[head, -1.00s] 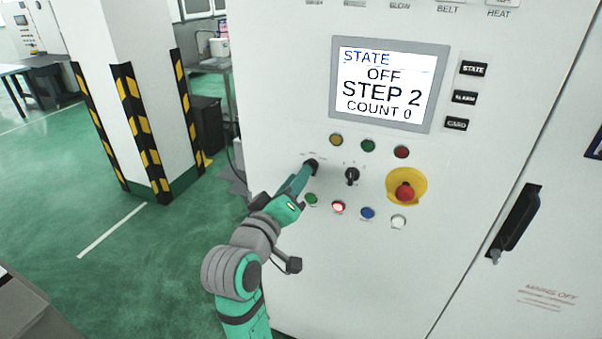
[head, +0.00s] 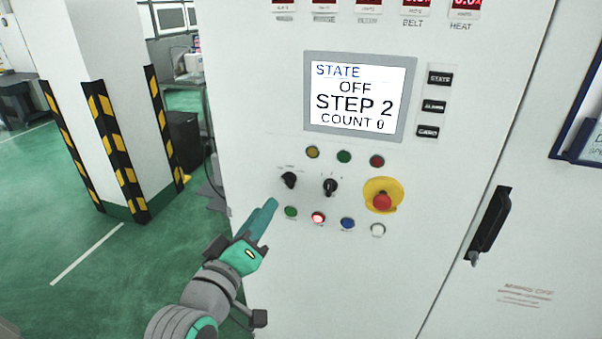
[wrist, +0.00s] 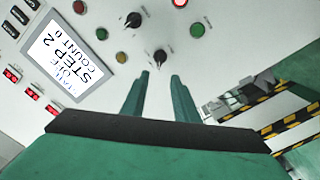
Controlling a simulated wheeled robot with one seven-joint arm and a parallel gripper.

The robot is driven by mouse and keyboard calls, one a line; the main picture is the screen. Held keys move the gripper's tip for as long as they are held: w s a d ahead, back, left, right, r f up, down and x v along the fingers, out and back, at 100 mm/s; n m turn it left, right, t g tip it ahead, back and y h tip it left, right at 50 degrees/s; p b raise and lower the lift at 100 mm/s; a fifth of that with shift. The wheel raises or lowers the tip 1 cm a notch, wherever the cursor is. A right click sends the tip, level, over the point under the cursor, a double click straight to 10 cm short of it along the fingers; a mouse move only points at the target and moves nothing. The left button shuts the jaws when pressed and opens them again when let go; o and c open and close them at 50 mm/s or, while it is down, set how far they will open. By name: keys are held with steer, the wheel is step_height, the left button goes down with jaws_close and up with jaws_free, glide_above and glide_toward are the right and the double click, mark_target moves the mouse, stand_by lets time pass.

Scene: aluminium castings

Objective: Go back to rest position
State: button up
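My gripper (head: 268,208) is in front of the white control cabinet, below and left of the left black knob (head: 289,180). It is a little apart from the panel and empty. In the wrist view its two green fingers (wrist: 160,76) stand apart with a gap between them, and the left knob (wrist: 160,57) lies just beyond the tips. The middle black knob (head: 330,186) is to the right. The screen (head: 355,97) reads STATE OFF, STEP 2, COUNT 0.
A red emergency stop (head: 382,201) on a yellow base sits right of the knobs. Below are several buttons, with the red one (head: 318,218) lit. A white pillar (head: 110,60) with black-yellow guards stands left. Green floor (head: 70,220) there is open.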

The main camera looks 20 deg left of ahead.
steer(key=s+d+f+g+y, duration=0.1)
steer(key=s+d+f, duration=0.15)
steer(key=f, duration=0.65)
steer(key=s+d+f+y, duration=0.15)
steer(key=d+f, duration=0.25)
steer(key=f, duration=0.5)
steer(key=s+d+f+g, duration=0.1)
steer(key=s+d+f, duration=0.2)
steer(key=f, duration=0.6)
steer(key=s+d+f+m, duration=0.2)
steer(key=s+d+m, duration=0.1)
steer(key=s, duration=0.6)
steer(key=s+d+f+m+h, duration=0.1)
steer(key=s+d+f+m, duration=0.2)
steer(key=s, duration=0.5)
steer(key=s+d+f+m+h, duration=0.1)
steer(key=s+d+f+m, duration=0.1)
steer(key=s+d, duration=0.3)
steer(key=s, duration=0.4)
steer(key=shift+s+d+f+m+g, duration=0.15)
steer(key=shift+s+f+m+g, duration=0.15)
steer(key=shift+f+m, duration=0.1)
steer(key=shift+c, duration=0.3)
